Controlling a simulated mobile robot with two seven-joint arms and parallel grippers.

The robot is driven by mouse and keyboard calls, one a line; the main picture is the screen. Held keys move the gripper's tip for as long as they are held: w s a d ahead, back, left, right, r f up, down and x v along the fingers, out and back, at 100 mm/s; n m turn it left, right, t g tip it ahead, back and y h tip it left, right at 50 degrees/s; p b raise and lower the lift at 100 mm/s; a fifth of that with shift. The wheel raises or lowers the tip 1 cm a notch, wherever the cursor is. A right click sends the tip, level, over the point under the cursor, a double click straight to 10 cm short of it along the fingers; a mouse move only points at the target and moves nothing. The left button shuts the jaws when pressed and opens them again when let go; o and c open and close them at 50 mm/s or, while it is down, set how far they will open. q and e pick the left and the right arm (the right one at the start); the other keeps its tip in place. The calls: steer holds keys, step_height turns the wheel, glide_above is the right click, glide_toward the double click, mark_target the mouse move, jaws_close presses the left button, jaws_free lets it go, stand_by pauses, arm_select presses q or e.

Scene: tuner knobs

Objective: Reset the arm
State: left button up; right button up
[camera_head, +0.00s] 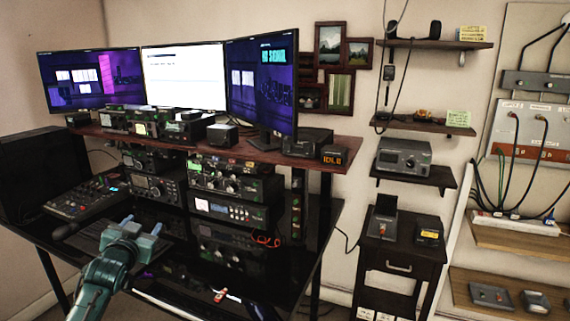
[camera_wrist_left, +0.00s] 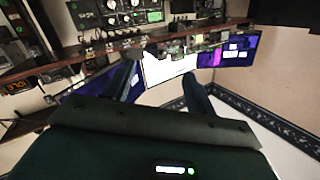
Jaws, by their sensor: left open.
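My left gripper (camera_head: 143,228) is in the head view at the lower left, above the front left part of the black desk (camera_head: 190,290). Its two blue fingers stand apart with nothing between them. In the left wrist view the fingers of my left gripper (camera_wrist_left: 165,90) are spread, with the monitors and radios beyond them. A stack of radio tuners (camera_head: 235,185) with knobs stands on the desk, to the right of the gripper and apart from it. My right gripper is in neither view.
Three monitors (camera_head: 185,75) stand on the raised shelf (camera_head: 330,160). A mixer panel (camera_head: 85,197) lies at the desk's left. A small side table (camera_head: 390,250) and wall shelves (camera_head: 440,180) with devices are at the right. Open air surrounds the gripper above the desk front.

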arm_select(q)
steer(key=s+d+f+g+h, duration=0.1)
steer(key=s+d+f+g, duration=0.1)
steer(key=s+d+f, duration=0.45)
steer(key=s+d+f+m+g+h, duration=0.15)
steer(key=s+d+f, duration=0.25)
steer(key=s+f, duration=0.55)
steer(key=s+d+f+g+h, duration=0.1)
steer(key=s+d+f+h, duration=0.1)
steer(key=s+d+f, duration=0.45)
steer(key=s+d+f+g, duration=0.1)
steer(key=s+d, duration=0.1)
steer(key=s, duration=0.6)
steer(key=s+d+f+n+g, duration=0.1)
steer(key=s+d, duration=0.1)
steer(key=s, duration=0.6)
steer(key=shift+s+f+h, duration=0.25)
steer(key=shift+f+h, duration=0.1)
steer(key=shift+f, duration=0.05)
steer(key=shift+c, duration=0.4)
